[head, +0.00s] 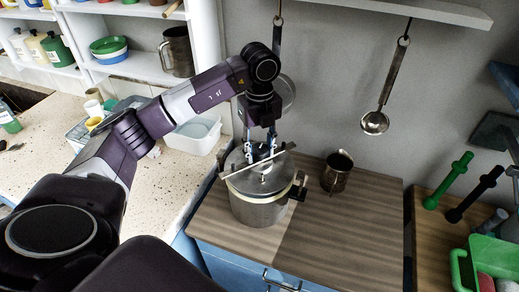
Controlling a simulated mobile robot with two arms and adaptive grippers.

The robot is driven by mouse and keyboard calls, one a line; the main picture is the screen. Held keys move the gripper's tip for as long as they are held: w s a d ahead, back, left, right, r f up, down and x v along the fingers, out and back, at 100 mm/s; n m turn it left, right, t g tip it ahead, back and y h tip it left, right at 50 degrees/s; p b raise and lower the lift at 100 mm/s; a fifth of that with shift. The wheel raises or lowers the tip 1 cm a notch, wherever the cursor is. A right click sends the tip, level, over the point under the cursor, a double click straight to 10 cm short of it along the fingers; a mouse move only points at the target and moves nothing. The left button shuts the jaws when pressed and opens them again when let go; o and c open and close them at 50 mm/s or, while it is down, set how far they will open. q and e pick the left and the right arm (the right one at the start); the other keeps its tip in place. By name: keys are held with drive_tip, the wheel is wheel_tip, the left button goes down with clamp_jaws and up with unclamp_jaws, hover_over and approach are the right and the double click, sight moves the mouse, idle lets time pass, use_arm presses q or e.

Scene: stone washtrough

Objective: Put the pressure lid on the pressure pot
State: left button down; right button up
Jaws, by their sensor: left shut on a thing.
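The pressure pot (258,211) is a grey metal pot with dark side handles, upright on the wooden top of a blue cabinet. The pressure lid (270,182) is a grey metal disc with a bar across its top, at the pot's mouth. I cannot tell whether it is seated or slightly above the rim. My left gripper (261,155) points down from above and is shut on the lid's top. The fingertips partly hide the lid's middle. My right gripper is not in view.
A dark metal jug (338,173) stands just right of the pot. A ladle (376,122) hangs on the wall. A white tub (193,134) sits on the speckled counter at left. A green crate (490,258) is at lower right. The wooden top in front of the jug is clear.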

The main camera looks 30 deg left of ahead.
use_arm(q)
drive_tip(key=shift+f, duration=0.2)
idle(0.7)
drive_tip(key=shift+f+b, duration=0.25)
drive_tip(key=shift+b, duration=0.15)
drive_tip(key=shift+f, duration=0.4)
drive_tip(key=shift+f+b, duration=0.35)
drive_tip(key=shift+b, duration=0.15)
idle(0.7)
drive_tip(key=c, duration=0.7)
unclamp_jaws()
drive_tip(key=shift+f, duration=0.1)
